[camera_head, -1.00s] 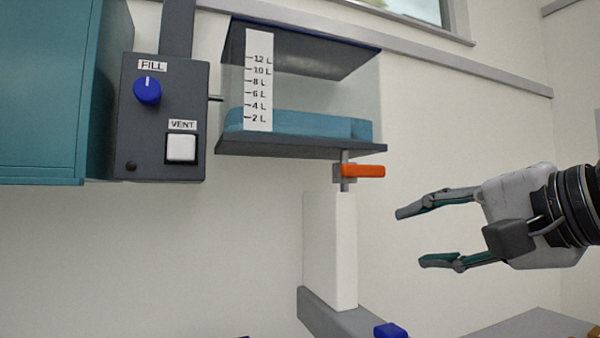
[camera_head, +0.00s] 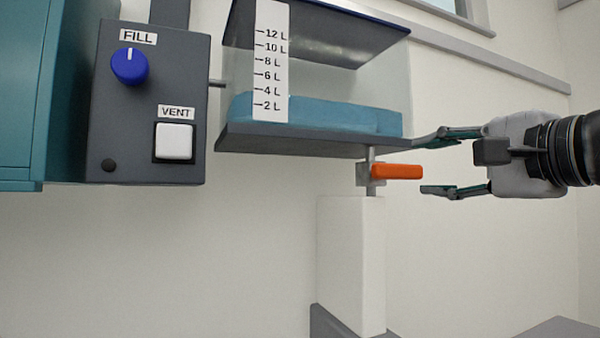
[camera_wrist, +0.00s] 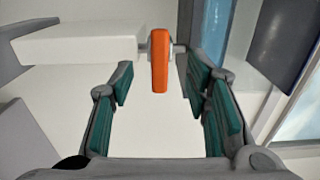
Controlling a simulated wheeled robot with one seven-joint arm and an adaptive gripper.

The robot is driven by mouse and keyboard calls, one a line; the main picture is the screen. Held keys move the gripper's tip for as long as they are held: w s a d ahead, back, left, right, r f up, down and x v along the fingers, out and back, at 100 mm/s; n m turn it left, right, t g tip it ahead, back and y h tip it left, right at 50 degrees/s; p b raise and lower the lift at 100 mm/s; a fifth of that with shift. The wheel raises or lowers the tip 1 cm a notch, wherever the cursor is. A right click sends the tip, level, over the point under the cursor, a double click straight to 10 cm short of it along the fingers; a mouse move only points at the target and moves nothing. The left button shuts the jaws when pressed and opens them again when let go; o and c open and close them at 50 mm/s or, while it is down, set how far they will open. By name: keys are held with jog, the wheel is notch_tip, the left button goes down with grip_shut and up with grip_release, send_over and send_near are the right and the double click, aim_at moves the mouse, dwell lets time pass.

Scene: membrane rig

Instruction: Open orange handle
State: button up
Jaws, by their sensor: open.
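The orange handle (camera_head: 397,171) is a short bar on a valve under the clear tank (camera_head: 320,85). It points to the right in the head view, toward my gripper. My gripper (camera_head: 430,163) is open, with its fingertips right of the handle's free end, one finger higher and one lower. In the wrist view the orange handle (camera_wrist: 160,62) stands between the two open fingers of my gripper (camera_wrist: 157,85), near their far ends. I see no finger closed on it.
A grey panel (camera_head: 140,130) with a blue FILL knob (camera_head: 129,66) and a white VENT button (camera_head: 174,141) is at left. A white block (camera_head: 350,255) stands below the valve. The tank's grey base (camera_head: 300,140) is close to my upper finger. The wall area at lower right is clear.

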aim_at(387, 170)
jog(key=x, duration=1.1)
jog(key=shift+w+a, duration=0.1)
jog(key=shift+w, duration=0.25)
grip_shut()
